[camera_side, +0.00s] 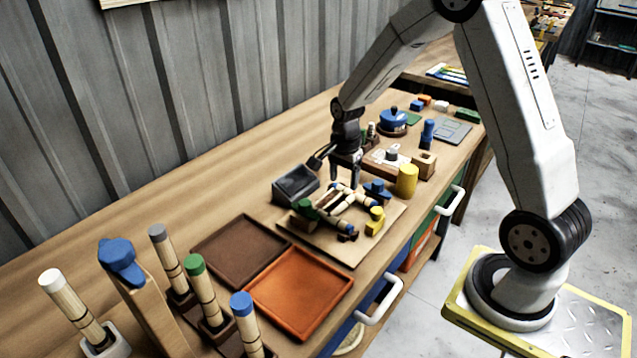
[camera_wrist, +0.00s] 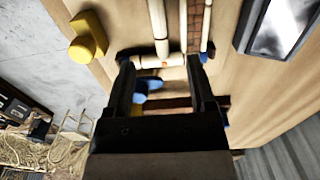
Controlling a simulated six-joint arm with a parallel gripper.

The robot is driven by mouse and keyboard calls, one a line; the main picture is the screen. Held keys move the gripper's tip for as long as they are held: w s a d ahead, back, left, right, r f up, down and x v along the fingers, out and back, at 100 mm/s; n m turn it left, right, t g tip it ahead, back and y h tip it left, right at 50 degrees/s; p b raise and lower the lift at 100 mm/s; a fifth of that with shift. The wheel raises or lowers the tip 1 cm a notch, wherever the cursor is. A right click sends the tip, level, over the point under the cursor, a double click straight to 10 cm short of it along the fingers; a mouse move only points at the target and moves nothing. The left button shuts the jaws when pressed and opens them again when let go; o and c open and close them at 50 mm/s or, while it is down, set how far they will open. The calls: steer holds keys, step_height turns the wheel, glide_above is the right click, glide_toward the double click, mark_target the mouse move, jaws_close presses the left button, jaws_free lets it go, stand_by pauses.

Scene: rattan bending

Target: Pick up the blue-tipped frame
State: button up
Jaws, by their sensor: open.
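The blue-tipped frame (camera_side: 351,195) is made of cream rods with blue ends. It lies on a wooden board (camera_side: 350,254) on the workbench. In the wrist view, a cream cross rod of the frame (camera_wrist: 178,61) runs across at the fingertips, with an orange mark near its middle, and longer rods run up from it. Blue ends show at both sides. My gripper (camera_side: 346,180) points down over the board. In the wrist view my gripper (camera_wrist: 160,66) is open, its fingertips near the cross rod. Contact cannot be told. My fingers partly hide the frame.
A yellow piece (camera_side: 375,222) and a blue knob (camera_side: 377,189) are on the board. A brown tray (camera_side: 238,250) and an orange tray (camera_side: 298,292) lie nearby. Several tipped upright rods stand at front left.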

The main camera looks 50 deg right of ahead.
mark_target(342, 204)
steer(key=shift+f, duration=1.35)
steer(key=shift+f, duration=0.1)
steer(key=shift+f, duration=2.45)
jaws_close()
